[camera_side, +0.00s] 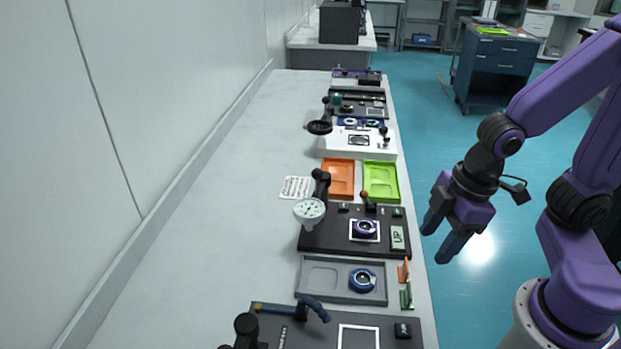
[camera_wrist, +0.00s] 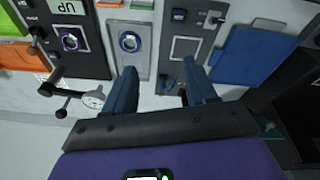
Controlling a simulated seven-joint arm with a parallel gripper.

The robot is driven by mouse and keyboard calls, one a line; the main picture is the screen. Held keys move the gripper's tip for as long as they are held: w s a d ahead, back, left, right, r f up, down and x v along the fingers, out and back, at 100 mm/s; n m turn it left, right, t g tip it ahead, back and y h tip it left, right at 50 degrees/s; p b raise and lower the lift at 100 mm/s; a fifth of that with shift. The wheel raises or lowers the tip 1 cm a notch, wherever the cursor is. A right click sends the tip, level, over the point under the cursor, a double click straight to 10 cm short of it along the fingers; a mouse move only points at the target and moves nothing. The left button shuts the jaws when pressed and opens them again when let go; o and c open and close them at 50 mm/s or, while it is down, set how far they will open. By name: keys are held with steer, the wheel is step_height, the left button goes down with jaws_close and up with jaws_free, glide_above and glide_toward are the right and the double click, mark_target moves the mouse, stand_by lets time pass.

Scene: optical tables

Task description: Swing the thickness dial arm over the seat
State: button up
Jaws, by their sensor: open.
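The thickness dial (camera_side: 309,212) has a round white face and sits on a black arm (camera_side: 321,183) at the left rear of a black station board (camera_side: 312,243). The seat (camera_side: 364,230) is a pale square on that board with a round dark-rimmed part in it. The dial is swung off to the left of the seat, not over it. In the wrist view the dial (camera_wrist: 93,99) is left of my fingers and the seat (camera_wrist: 68,38) is at upper left. My gripper (camera_side: 438,243) is open and empty, off the table's right edge, apart from the dial.
A grey tray (camera_side: 315,292) with a round part is in front of the board. Orange (camera_side: 338,178) and green (camera_side: 382,182) trays lie behind it. Another station with a blue lever (camera_side: 315,306) is nearest. The table's left side is mostly clear.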

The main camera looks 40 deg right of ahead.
steer(key=w+f+t+y, duration=0.3)
steer(key=w, duration=0.6)
steer(key=w+f+t+y, duration=0.2)
steer(key=w+f, duration=0.2)
steer(key=w, duration=0.5)
steer(key=w+d+m+t+y, duration=0.3)
steer(key=w+d+t, duration=0.1)
steer(key=d+t, duration=0.5)
steer(key=x, duration=1.6)
steer(key=shift+w+a+g, duration=0.15)
steer(key=shift+a+g, duration=0.05)
steer(key=shift+g, duration=0.2)
steer(key=shift+f, duration=0.15)
jaws_close()
